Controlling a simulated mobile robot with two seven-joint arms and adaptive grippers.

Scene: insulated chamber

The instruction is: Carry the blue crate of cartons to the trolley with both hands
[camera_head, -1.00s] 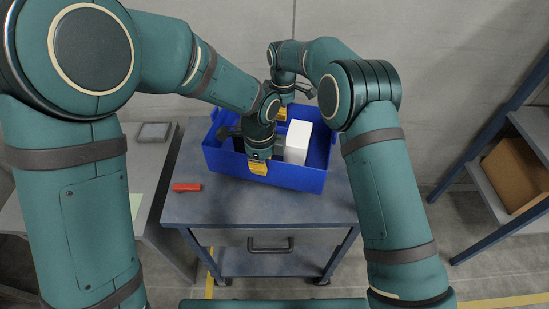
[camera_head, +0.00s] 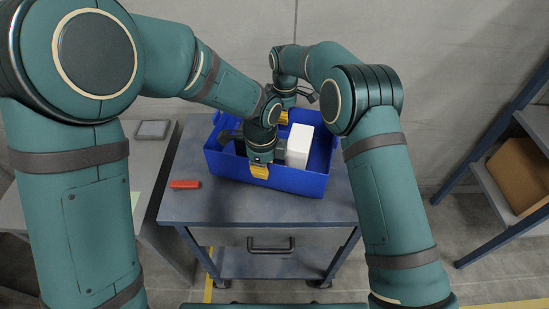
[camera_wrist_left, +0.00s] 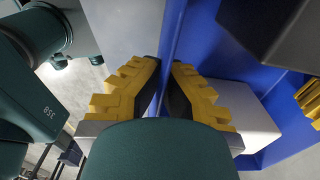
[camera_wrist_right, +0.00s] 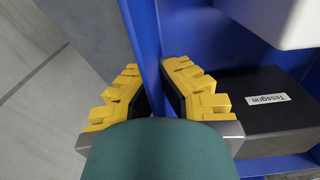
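The blue crate (camera_head: 315,182) is over a grey wheeled table (camera_head: 300,209) with a lower shelf; this may be the trolley. A white carton (camera_head: 299,146) stands in the crate. A black carton (camera_wrist_right: 265,115) with a white label shows in the right wrist view. My left gripper (camera_head: 259,170) is at the crate's near wall, its fingers closed on either side of it (camera_wrist_left: 165,85). My right gripper (camera_head: 283,117) is at the far wall, and its fingers pinch that wall (camera_wrist_right: 155,88). My arms hide part of the crate. I cannot tell whether its base touches the tabletop.
A small red object (camera_head: 185,184) lies on the table's left part. A grey bench (camera_head: 150,165) with a flat grey device (camera_head: 152,130) stands at the left. A blue-framed shelf (camera_head: 482,180) with a brown box (camera_head: 518,172) stands at the right. A wall is behind.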

